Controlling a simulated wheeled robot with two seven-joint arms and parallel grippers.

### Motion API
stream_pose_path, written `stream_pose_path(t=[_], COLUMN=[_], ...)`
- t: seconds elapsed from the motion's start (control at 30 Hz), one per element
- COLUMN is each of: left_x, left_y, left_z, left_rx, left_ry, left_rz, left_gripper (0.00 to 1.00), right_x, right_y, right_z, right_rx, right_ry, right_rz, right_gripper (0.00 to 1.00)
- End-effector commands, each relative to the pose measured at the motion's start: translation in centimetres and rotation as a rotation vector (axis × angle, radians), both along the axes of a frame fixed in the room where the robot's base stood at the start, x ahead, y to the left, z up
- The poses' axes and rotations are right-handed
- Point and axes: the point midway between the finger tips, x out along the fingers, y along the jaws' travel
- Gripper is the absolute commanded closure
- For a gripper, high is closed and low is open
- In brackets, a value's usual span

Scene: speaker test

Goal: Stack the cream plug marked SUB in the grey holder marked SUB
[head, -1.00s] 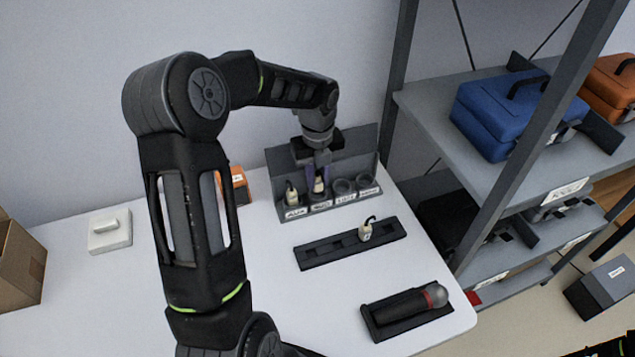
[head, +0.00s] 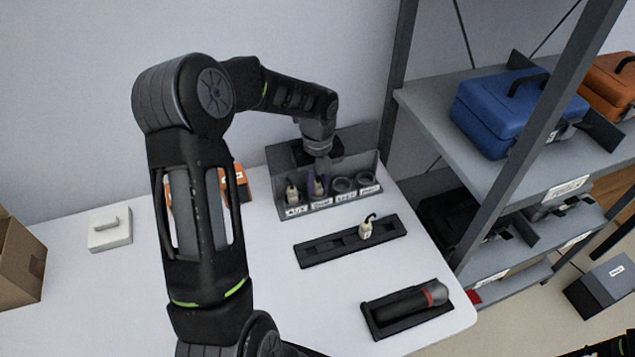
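The grey holder (head: 283,158) stands at the back of the white table with a row of round sockets and small front labels, too blurred to read surely. Another cream plug (head: 292,194) stands in the leftmost socket. The two right sockets look empty. A third cream plug (head: 366,230) with a black loop stands in the dark tray (head: 318,252).
A microphone-like object (head: 405,303) lies in a dark cradle at the front right. A white block (head: 110,229) and a cardboard box (head: 20,265) are at left. An orange object (head: 240,183) is partly behind my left arm. A shelf with a blue case (head: 520,110) stands at right.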

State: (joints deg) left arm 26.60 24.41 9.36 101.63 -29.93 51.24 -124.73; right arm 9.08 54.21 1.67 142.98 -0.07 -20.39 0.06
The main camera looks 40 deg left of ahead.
Motion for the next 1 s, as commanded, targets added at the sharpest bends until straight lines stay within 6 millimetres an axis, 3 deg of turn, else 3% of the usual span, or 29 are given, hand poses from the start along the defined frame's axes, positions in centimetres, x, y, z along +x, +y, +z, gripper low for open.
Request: stream_pose_path(t=[0.23, 0.73, 1.0], left_x=[-0.6, -0.8, -0.6], left_y=[-0.1, 0.1, 0.1], left_z=[-0.9, -1.0, 1.8], left_rx=[-0.005, -0.004, -0.002], left_ry=[0.017, 0.024, 0.017], left_rz=[0.001, 0.005, 0.005], left_gripper=[0.57, 0.57, 0.57], right_x=[0.0, 0.0, 0.0], right_y=[0.0, 0.0, 0.0], right_z=[-0.2, -0.1, 0.3], right_rx=[0.000, 0.000, 0.000], right_ry=[0.000, 0.000, 0.000], right_rz=[0.000, 0.000, 0.000], right_gripper=[0.24, 0.24, 0.24])
